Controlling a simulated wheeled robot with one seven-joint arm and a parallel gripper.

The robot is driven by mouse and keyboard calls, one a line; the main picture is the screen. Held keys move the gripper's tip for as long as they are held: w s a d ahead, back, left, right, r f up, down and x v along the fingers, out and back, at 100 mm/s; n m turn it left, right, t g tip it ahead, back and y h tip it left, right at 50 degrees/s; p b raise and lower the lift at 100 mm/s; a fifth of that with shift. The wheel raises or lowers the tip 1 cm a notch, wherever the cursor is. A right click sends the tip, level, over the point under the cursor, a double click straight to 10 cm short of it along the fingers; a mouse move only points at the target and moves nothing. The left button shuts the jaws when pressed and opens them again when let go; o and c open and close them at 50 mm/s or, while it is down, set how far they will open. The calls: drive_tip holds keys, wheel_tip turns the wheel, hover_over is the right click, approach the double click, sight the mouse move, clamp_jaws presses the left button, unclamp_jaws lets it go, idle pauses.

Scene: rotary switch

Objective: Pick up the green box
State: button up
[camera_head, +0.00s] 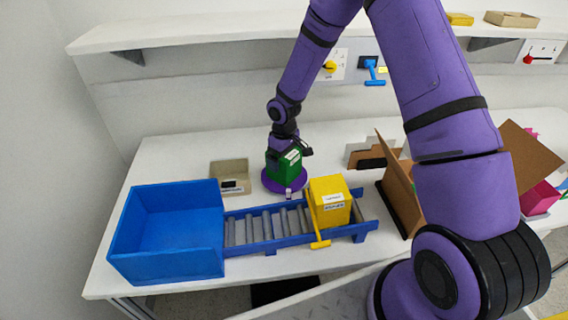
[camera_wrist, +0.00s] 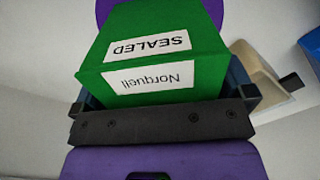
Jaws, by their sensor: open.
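The green box (camera_head: 284,166) stands on a round purple base (camera_head: 269,186) on the white table, behind the roller conveyor. In the wrist view the green box (camera_wrist: 168,45) fills the upper middle and shows two white labels, one reading "SEALED". My gripper (camera_head: 290,152) is at the box from above. In the wrist view my gripper (camera_wrist: 165,98) is open, with a finger at each side of the box near its lower edge. Whether the fingers touch the box I cannot tell. The fingertips are partly hidden by the box.
A blue bin (camera_head: 165,262) stands at the left end of the roller conveyor (camera_head: 265,228). A yellow box (camera_head: 330,203) sits on the conveyor. A beige tray (camera_head: 231,172) is left of the green box. An open cardboard box (camera_head: 398,185) stands to the right.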

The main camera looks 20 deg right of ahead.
drive_tip(key=shift+c, duration=0.2)
drive_tip(key=c, duration=0.8)
drive_tip(key=shift+r, duration=0.1)
